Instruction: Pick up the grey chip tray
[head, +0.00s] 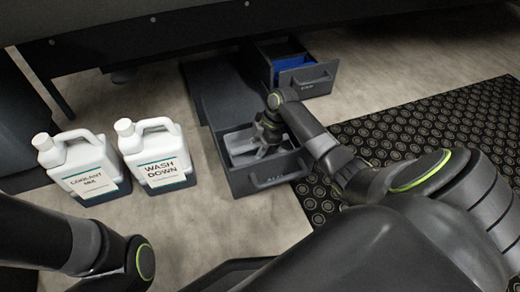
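The grey chip tray (236,141) is light grey and lies inside the front open drawer (239,183) of a dark floor cabinet. My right arm reaches in from the right, and my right gripper (259,152) points down into this drawer, over the right part of the tray. The gripper and wrist hide part of the tray. The fingers are small and dark here, so I cannot tell whether they are open or shut, or whether they touch the tray. My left arm shows at the lower left, but its gripper is out of view.
Another open drawer (303,76) at the back holds a blue tray (291,66). Two white jugs, Coolant Mix (83,168) and Wash Down (158,157), stand left of the cabinet. A black patterned mat (440,122) lies at right. A dark machine edge overhangs the back.

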